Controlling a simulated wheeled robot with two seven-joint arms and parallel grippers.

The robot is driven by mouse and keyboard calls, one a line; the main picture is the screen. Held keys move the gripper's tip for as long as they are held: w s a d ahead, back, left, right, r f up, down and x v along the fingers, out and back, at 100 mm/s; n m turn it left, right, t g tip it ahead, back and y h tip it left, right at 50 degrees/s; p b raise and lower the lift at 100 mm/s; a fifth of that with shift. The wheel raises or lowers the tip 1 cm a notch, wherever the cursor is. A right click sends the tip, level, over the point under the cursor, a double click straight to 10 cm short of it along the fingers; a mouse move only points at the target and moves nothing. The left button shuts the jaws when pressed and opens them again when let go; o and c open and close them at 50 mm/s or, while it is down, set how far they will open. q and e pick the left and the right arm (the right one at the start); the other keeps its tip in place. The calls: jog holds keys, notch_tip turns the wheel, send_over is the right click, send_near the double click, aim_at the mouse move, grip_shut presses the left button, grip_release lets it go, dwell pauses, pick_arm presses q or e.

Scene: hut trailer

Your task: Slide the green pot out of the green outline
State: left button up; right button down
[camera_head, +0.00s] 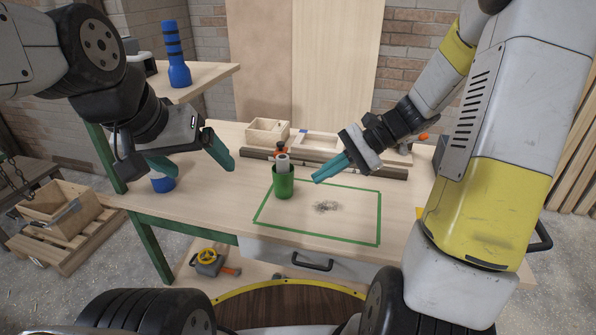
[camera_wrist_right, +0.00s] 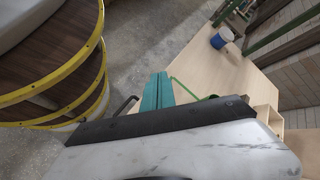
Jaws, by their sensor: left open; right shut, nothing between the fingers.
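The green pot (camera_head: 283,186) stands upright on the workbench, inside the green outline (camera_head: 320,235) near its back left corner. It holds a white roll and a tool with an orange and black top. My right gripper (camera_head: 318,179) is shut and empty, just right of the pot over the outline's back part, with a visible gap to the pot. Its teal fingers also show in the right wrist view (camera_wrist_right: 157,92), where part of the outline shows beside them. My left gripper (camera_head: 195,162) is open and empty, to the left of the pot above the bench.
A small pile of shavings (camera_head: 326,206) lies inside the outline. A blue cup (camera_head: 163,183) stands on the bench's left, below my left gripper. Wooden boxes (camera_head: 268,132) and a dark rail (camera_head: 350,167) line the back. Bare bench lies left of the outline.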

jog(key=w+d+f+m+t+y, duration=0.1)
jog(key=w+d+f+m+t, duration=0.1)
jog(key=f, duration=0.4)
jog(key=w+d+f+m+t+y, duration=0.2)
jog(key=w+d+f+m+t, duration=0.1)
jog(key=w+f+m+t, duration=0.1)
jog(key=w+d+f+m+t+y, duration=0.2)
jog(key=w+d+f+m+t, duration=0.1)
jog(key=w+f+m, duration=0.3)
jog(key=shift+w+f+m, duration=0.15)
jog(key=shift+f+m, duration=0.65)
jog(key=shift+m, duration=0.4)
jog(key=x, duration=1.3)
jog(key=shift+w+a+r, duration=0.1)
jog(key=shift+w+a, duration=0.15)
jog(key=shift+w, duration=0.05)
jog(key=shift+a, duration=0.1)
jog(key=x, duration=1.5)
jog(key=shift+w+r, duration=0.1)
jog(key=shift+w, duration=0.05)
